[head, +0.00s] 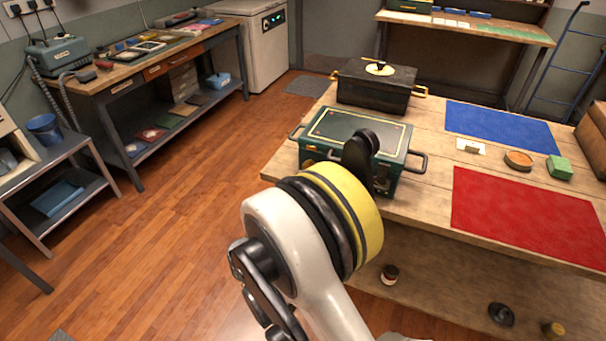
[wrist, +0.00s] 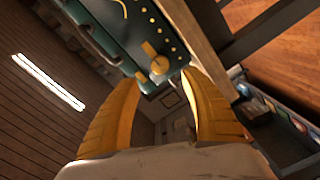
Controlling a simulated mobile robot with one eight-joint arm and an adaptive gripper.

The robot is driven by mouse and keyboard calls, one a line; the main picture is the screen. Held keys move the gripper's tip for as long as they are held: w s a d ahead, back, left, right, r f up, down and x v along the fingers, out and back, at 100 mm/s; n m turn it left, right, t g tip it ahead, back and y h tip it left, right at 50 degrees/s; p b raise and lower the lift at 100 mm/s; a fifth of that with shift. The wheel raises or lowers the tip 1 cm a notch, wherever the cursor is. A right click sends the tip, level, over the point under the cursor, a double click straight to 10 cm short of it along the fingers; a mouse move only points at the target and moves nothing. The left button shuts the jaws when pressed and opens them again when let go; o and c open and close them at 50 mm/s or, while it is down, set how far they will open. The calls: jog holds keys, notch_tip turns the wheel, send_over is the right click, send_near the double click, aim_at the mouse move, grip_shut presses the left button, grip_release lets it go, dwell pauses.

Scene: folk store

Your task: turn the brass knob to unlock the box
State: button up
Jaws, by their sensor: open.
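The dark green box (head: 350,130) stands on the wooden table with its lid shut and dark handles at its ends. My arm covers part of its front in the head view. In the wrist view the box (wrist: 110,28) fills the top, with a brass knob (wrist: 157,62) on its face among small brass studs. My gripper (wrist: 162,80) is open, its two yellow fingers spread apart on either side of the knob in that view. The knob shows between the fingertips, and I see no contact. The knob and the fingers are hidden in the head view.
A black box (head: 372,88) with brass handles stands behind the green box. A blue mat (head: 500,125), a red mat (head: 530,215), a round tin (head: 518,160) and a green block (head: 559,167) lie to the right. A workbench (head: 150,70) stands at left.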

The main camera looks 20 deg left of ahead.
jog(key=s, duration=0.3)
jog(key=shift+a, duration=0.1)
jog(key=shift+w, duration=0.1)
dwell(0.5)
jog(key=w+d+r+m+g+h, duration=0.1)
jog(key=w+d+r+m+g, duration=0.25)
jog(key=d, duration=0.95)
jog(key=s+d+r+m+g+h, duration=0.15)
jog(key=d+r+g, duration=0.4)
jog(key=d, duration=0.85)
jog(key=s+d+r+m+y, duration=0.1)
jog(key=s+d+m+y, duration=0.1)
jog(key=s+d, duration=0.5)
jog(key=s+d+r+m+g+y, duration=0.1)
jog(key=s+d+m, duration=0.3)
jog(key=s+d, duration=0.4)
jog(key=s+r, duration=0.1)
jog(key=s, duration=0.4)
jog(key=shift+s+m+y, duration=0.25)
jog(key=shift+m+y, duration=0.05)
jog(key=shift+y, duration=0.05)
